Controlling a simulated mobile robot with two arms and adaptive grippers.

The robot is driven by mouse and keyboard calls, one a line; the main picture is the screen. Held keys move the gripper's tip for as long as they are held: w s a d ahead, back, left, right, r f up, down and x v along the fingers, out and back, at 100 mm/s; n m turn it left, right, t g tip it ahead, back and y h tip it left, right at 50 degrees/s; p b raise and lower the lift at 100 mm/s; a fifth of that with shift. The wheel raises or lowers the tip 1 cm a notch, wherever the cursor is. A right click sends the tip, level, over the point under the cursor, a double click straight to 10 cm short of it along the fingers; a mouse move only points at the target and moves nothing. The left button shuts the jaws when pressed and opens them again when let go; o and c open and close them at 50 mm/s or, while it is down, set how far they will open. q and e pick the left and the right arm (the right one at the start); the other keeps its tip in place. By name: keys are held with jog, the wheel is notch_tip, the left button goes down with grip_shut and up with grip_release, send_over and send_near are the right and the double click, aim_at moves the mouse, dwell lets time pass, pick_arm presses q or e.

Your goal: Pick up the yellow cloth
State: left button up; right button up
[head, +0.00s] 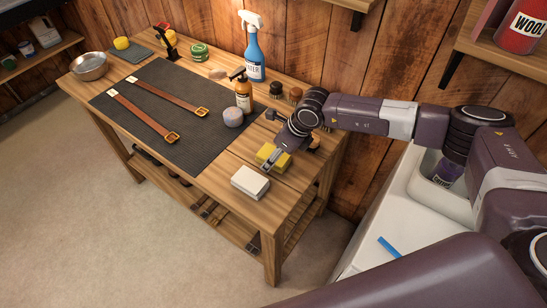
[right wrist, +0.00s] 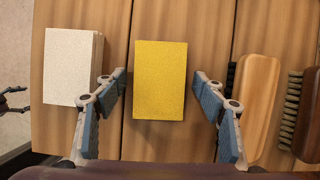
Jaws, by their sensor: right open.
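The yellow cloth (head: 264,152) is a flat yellow rectangle on the wooden table, beside a white block, in the head view. In the right wrist view the yellow cloth (right wrist: 160,65) lies upright in the picture, centred between my fingers. My right gripper (head: 273,159) is over the cloth in the head view and partly hides it. In the right wrist view my right gripper (right wrist: 160,77) is open, one finger on each side of the cloth, with a gap on both sides. Its exact height above the table is hard to tell. My left gripper is not seen.
The white block (right wrist: 70,68) is left of the cloth; a wooden brush (right wrist: 260,95) is close on the right. A dark mat (head: 150,118) with two leather straps, a jar (head: 233,117), an amber bottle (head: 244,97) and a blue spray bottle (head: 254,55) stand farther away.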

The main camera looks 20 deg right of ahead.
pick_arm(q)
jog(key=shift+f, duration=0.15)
pick_arm(e)
jog(key=shift+f, duration=0.15)
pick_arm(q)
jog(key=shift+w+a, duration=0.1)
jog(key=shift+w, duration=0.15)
pick_arm(e)
jog(key=shift+c, duration=0.2)
jog(key=shift+s, duration=0.1)
jog(key=c, duration=1.1)
